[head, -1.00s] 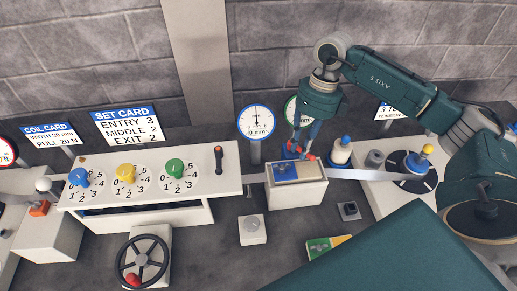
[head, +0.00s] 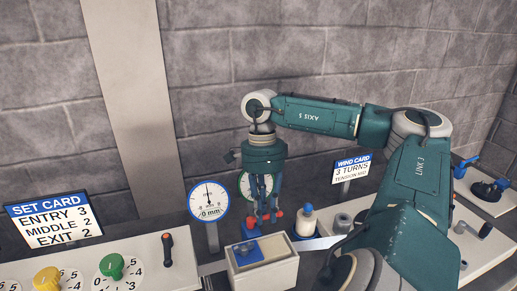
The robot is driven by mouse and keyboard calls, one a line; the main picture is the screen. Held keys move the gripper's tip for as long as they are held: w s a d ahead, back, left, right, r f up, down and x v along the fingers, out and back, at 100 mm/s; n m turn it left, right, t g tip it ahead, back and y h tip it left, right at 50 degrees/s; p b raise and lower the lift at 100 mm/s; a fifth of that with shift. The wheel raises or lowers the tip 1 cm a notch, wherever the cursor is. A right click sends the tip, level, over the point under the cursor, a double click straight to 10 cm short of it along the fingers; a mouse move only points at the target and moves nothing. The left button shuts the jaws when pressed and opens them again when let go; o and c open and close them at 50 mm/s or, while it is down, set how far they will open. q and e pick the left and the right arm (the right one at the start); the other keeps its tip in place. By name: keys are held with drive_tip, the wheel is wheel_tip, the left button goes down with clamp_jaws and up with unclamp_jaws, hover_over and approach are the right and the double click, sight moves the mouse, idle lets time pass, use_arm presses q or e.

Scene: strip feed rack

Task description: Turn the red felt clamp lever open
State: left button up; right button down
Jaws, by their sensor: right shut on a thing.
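My right gripper (head: 265,218) reaches down from above and is shut on the red lever. The lever's exact angle is hard to tell. My left gripper is out of view.
A round dial gauge (head: 208,200) stands left of the clamp, and another is partly hidden behind the gripper. A white post with a blue top (head: 306,222) stands close on the right. A panel with coloured knobs (head: 113,267) lies at lower left.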

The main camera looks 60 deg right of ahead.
drive_tip(key=shift+w+d+r+n, duration=0.1)
drive_tip(key=shift+w+d+n, duration=0.1)
drive_tip(key=shift+n, duration=0.3)
drive_tip(key=c, duration=1.8)
unclamp_jaws()
drive_tip(key=shift+c, duration=0.2)
